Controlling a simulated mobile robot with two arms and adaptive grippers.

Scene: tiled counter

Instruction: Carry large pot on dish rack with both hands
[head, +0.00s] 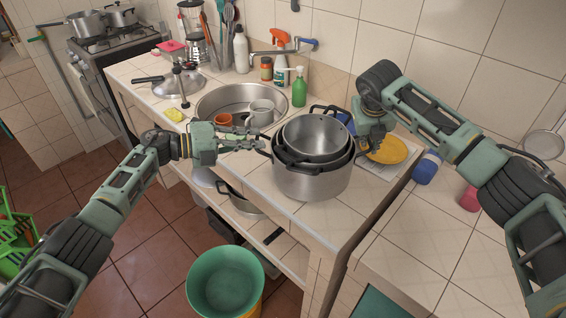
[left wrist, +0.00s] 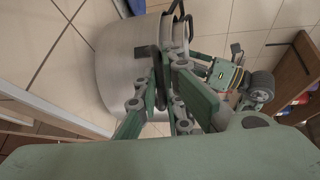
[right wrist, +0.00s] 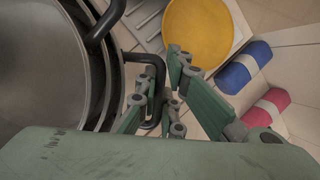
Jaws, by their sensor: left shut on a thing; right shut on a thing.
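The large grey metal pot (head: 311,184) stands at the counter's front edge with smaller pots (head: 317,138) nested inside it. Its wall also shows in the left wrist view (left wrist: 115,75). My left gripper (head: 262,143) is shut on the pot's left handle. My right gripper (head: 368,147) is shut on the handle on the right side; that dark handle (right wrist: 150,62) shows between the fingers in the right wrist view. The dish rack (right wrist: 148,22) lies right of the pot, partly hidden, with a yellow plate (head: 390,150) on it.
A sink (head: 207,103) holding an orange cup and a metal pot lies to the left. Bottles, including a green one (head: 299,90), stand behind. Blue (head: 427,168) and pink rolls lie at right. A green bucket (head: 222,280) stands on the floor below.

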